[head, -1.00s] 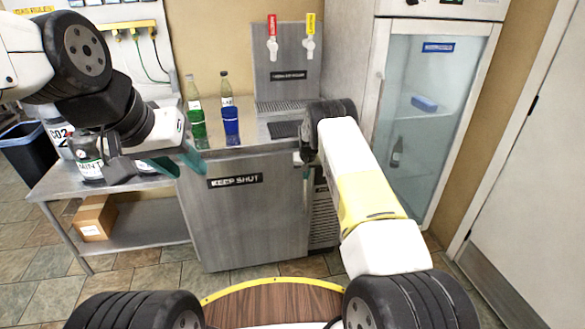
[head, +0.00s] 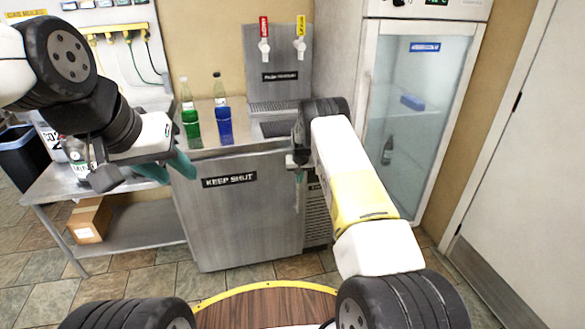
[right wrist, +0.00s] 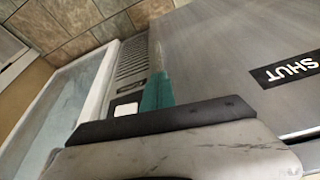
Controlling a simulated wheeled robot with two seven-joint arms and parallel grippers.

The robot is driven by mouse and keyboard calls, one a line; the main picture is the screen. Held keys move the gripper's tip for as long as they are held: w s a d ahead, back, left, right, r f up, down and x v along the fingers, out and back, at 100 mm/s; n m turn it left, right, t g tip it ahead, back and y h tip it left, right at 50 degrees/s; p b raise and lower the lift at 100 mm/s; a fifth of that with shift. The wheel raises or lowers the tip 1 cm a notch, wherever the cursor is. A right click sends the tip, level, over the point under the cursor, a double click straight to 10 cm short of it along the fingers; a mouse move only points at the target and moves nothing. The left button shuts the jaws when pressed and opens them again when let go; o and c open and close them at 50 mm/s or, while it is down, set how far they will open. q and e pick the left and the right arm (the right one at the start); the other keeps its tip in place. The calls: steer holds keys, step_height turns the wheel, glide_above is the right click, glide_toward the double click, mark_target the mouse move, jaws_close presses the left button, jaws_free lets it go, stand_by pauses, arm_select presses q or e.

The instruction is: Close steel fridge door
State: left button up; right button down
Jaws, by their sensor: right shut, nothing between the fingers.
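The steel fridge door (head: 240,220) is the grey front panel under the steel counter, with a black KEEP SHUT label (head: 229,180). It stands about in line with the cabinet front; I cannot tell whether a narrow gap is left. My right gripper (head: 297,180) is at the door's right edge, pointing down. In the right wrist view its shut, empty teal fingers (right wrist: 157,90) lie beside the door's edge, between the steel face (right wrist: 225,50) and the vent grille (right wrist: 132,62). Contact is unclear. My left gripper (head: 168,169) is open and empty, left of the door, above the low side table.
Green (head: 190,115) and blue (head: 223,122) bottles stand on the counter, left of the tap tower (head: 278,65). A tall glass-door fridge (head: 415,110) stands to the right. The side table (head: 125,235) holds a cardboard box (head: 88,220).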

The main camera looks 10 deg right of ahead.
steer(key=s+r+y, duration=0.1)
steer(key=s+r, duration=0.6)
steer(key=r, duration=0.5)
steer(key=s+r+t, duration=0.1)
steer(key=s+r, duration=0.7)
steer(key=r, duration=0.4)
steer(key=s+r+y, duration=0.1)
steer(key=s+r, duration=0.6)
steer(key=r, duration=0.6)
steer(key=s+r, duration=0.2)
steer(key=s, duration=1.2)
steer(key=s+a+r+n+t, duration=0.1)
steer(key=s+r, duration=0.1)
steer(key=s, duration=1.3)
steer(key=shift+s, duration=0.25)
steer(key=shift+r, duration=0.1)
